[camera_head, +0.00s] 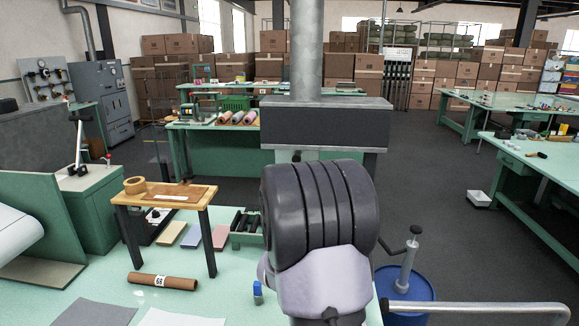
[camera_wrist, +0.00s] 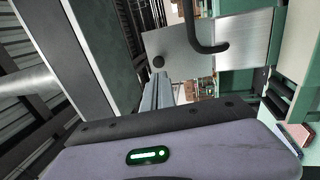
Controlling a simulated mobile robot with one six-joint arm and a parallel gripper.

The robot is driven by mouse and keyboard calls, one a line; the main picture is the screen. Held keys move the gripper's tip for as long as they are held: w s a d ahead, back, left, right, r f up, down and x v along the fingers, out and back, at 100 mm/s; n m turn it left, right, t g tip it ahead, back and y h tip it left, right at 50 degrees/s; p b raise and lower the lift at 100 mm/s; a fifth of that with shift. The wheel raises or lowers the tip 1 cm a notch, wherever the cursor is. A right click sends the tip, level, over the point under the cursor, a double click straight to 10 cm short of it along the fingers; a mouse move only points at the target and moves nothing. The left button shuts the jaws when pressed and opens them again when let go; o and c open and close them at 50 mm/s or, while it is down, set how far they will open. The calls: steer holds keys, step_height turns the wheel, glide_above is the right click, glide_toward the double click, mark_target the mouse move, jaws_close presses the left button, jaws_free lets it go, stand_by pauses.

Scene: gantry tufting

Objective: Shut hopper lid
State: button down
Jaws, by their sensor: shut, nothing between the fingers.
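My gripper's fingers (camera_wrist: 157,88) are partly in the wrist view, beyond the purple-grey wrist body with a green light; they look shut and empty. In the head view my arm hides them. A grey metal box with a dark front panel (camera_head: 325,128) stands behind my arm, a thick pipe above it. The panel also shows in the wrist view (camera_wrist: 100,45), turned sideways. A brushed metal plate (camera_wrist: 245,38) with a black bent handle (camera_wrist: 205,46) and a round knob (camera_wrist: 158,62) is beyond my fingers. I cannot tell which part is the hopper lid. I see no clear contact.
A green bench with a small wooden stand (camera_head: 165,194) and a brown roll (camera_head: 162,281) lies at the left front. A blue drum (camera_head: 408,290) with a pump stands at the right, behind a metal rail (camera_head: 480,310).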

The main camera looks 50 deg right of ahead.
mark_target(296, 158)
steer(key=x, duration=0.8)
steer(key=shift+w+d, duration=0.25)
steer(key=shift+d, duration=0.05)
steer(key=shift+r+p, duration=0.2)
steer(key=shift+p, duration=0.2)
steer(key=shift+w+d+r+y+p, duration=0.25)
steer(key=shift+r+y+p, duration=0.1)
steer(key=shift+p, duration=0.2)
steer(key=shift+w+d+r+g+y+p, duration=0.4)
steer(key=shift+d+g+p, duration=0.2)
steer(key=shift+p, duration=0.25)
steer(key=w+d+f+g+y+p, duration=0.1)
steer(key=w+d+f+p, duration=0.4)
steer(key=w+d+p, duration=0.6)
steer(key=shift+d+f+g+y+p, duration=0.15)
steer(key=shift+d+g+y+p, duration=0.4)
steer(key=shift+d+p, duration=0.85)
steer(key=shift+a, duration=0.1)
